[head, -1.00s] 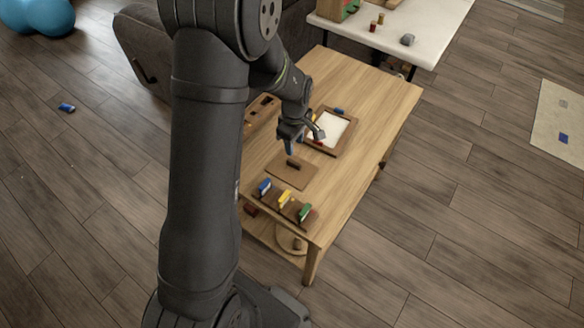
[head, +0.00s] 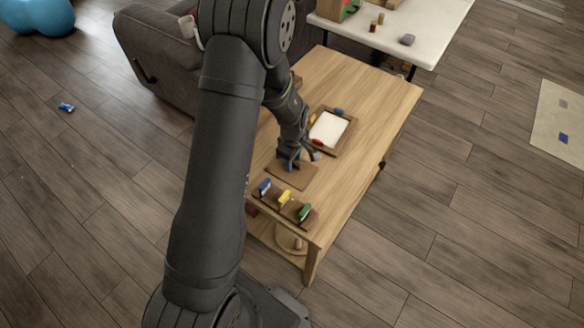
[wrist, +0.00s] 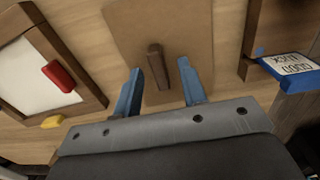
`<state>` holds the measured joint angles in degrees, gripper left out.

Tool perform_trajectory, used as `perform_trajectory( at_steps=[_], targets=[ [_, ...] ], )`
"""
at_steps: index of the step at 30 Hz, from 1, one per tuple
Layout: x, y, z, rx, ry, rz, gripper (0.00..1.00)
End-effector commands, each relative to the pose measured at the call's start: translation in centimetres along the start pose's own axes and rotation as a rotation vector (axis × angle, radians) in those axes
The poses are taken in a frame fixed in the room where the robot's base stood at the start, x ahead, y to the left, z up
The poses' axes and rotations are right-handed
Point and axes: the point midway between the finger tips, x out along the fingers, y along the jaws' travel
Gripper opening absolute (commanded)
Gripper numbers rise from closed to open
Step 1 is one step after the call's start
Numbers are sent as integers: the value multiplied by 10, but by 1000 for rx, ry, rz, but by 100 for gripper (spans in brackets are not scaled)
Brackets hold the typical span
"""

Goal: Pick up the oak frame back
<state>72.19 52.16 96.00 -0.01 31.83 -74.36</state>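The oak frame back is a flat brown board (head: 298,181) lying on the wooden table. In the wrist view the board (wrist: 198,28) has a dark bar handle (wrist: 156,66) standing up from its middle. My gripper (wrist: 161,66) is open, its two blue fingers pointing at the board, one on each side of the handle with gaps between. In the head view my gripper (head: 288,163) is low over the board and hides the handle. A brown frame with a white panel (head: 330,130) lies behind the board; it also shows in the wrist view (wrist: 25,75).
The frame carries small red (wrist: 58,76), yellow (wrist: 52,121) and blue (head: 339,112) pieces. A holder with blue (head: 264,187), yellow (head: 285,198) and green (head: 305,211) items stands at the table's near end. The table's right side (head: 375,110) is clear.

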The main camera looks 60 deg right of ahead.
Motion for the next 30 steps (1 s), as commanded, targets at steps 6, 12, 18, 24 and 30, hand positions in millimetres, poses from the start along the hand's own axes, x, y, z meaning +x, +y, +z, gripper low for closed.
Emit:
perform_trajectory(
  at_steps=[6, 12, 18, 24, 30],
  targets=[
    [0, 0, 0, 0, 0, 0, 3],
    [0, 0, 0, 0, 0, 0, 0],
    [-2, 0, 0, 0, 0, 1, 0],
    [-16, 0, 0, 0, 0, 1, 0],
    [-46, 0, 5, 3, 1, 2, 0]
  ],
)
